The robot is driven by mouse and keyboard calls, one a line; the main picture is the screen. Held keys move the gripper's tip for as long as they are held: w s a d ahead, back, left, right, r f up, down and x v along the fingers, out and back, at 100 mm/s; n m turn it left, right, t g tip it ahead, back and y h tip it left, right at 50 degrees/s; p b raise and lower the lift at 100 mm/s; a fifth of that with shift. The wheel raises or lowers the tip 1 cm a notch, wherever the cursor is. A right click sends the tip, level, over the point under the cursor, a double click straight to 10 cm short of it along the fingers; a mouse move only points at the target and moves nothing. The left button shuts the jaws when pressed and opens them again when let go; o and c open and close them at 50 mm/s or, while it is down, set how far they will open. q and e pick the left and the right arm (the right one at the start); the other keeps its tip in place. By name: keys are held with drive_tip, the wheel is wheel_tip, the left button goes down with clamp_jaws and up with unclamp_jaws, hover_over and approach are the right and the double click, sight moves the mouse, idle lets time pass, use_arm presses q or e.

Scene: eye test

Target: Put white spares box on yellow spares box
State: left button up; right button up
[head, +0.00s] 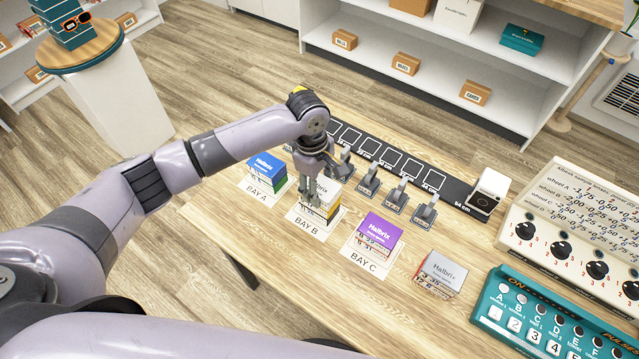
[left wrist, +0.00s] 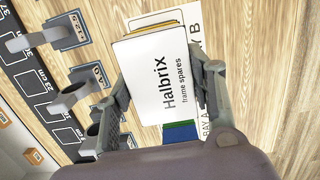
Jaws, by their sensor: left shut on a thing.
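The white spares box (head: 326,188) is at BAY B, between the fingers of my left gripper (head: 316,200). In the left wrist view, my left gripper (left wrist: 165,95) is shut on the white box (left wrist: 163,75), with a finger at each side. The yellow spares box (head: 335,215) shows as a yellow band beneath the white box. Its yellow edge (left wrist: 119,31) also shows behind the white box in the wrist view. The white box lies over the yellow one; I cannot tell whether any gap is left between them. My right gripper is not in view.
A blue box (head: 266,164) stands at BAY A and a purple box (head: 381,231) at BAY C. A grey box (head: 443,270) stands further right. Several grey clamp-like stands (head: 396,197) line the dark measuring strip behind. Control panels (head: 545,315) fill the table's right side.

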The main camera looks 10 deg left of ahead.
use_arm(q)
drive_tip(key=o, duration=1.2)
drive_tip(key=r, duration=0.4)
drive_tip(key=a+r, duration=0.1)
drive_tip(key=r, duration=0.3)
drive_tip(key=r+b, duration=0.1)
drive_tip(key=r, duration=0.3)
drive_tip(key=shift+w+a, duration=0.15)
drive_tip(key=shift+w, duration=0.1)
